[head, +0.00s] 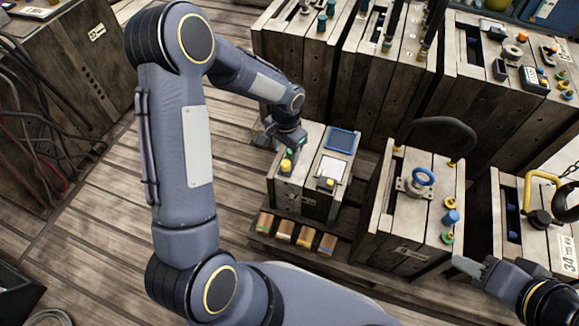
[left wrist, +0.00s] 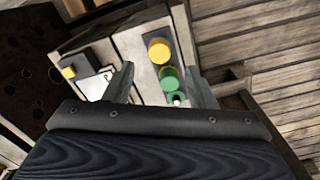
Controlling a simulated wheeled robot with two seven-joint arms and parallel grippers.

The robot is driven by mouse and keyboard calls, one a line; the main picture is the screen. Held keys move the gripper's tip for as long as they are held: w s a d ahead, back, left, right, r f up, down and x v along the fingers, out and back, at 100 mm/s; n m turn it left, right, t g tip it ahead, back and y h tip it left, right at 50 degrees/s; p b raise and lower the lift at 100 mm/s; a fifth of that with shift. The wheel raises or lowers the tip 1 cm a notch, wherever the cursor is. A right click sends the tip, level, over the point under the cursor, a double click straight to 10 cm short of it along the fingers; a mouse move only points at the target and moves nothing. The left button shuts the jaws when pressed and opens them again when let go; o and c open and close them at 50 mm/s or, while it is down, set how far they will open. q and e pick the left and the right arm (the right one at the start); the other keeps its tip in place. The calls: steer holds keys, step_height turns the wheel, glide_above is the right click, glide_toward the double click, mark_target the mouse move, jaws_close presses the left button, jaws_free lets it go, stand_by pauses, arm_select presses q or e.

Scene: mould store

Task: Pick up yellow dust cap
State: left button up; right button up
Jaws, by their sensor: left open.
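The yellow dust cap (head: 286,165) stands on top of a small wooden crate (head: 288,187), near its left side. In the left wrist view the yellow dust cap (left wrist: 160,51) shows as a round yellow disc beside a green cap (left wrist: 169,77), above the gap between the fingers. My left gripper (head: 292,146) is over the crate, just behind the yellow cap in the head view. In the left wrist view my left gripper (left wrist: 160,85) is open, fingers apart and empty. My right gripper (head: 470,268) shows only in part at the lower right; its opening is unclear.
A blue-rimmed tray (head: 341,140) and a white card with another yellow piece (head: 326,182) are on the same crate. Several small blocks (head: 284,230) lie on the pallet in front. A crate with a blue handwheel (head: 423,176) stands to the right. Plank floor is free at left.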

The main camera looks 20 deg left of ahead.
mark_target(285, 163)
arm_select(q)
steer(key=f+b, duration=0.1)
steer(key=f, duration=0.1)
steer(key=f+b, duration=0.1)
steer(key=f, duration=0.1)
steer(key=shift+s+f, duration=0.2)
steer(key=shift+f, duration=0.2)
steer(key=shift+f+b, duration=0.35)
steer(key=shift+c, duration=0.2)
steer(key=c, duration=1)
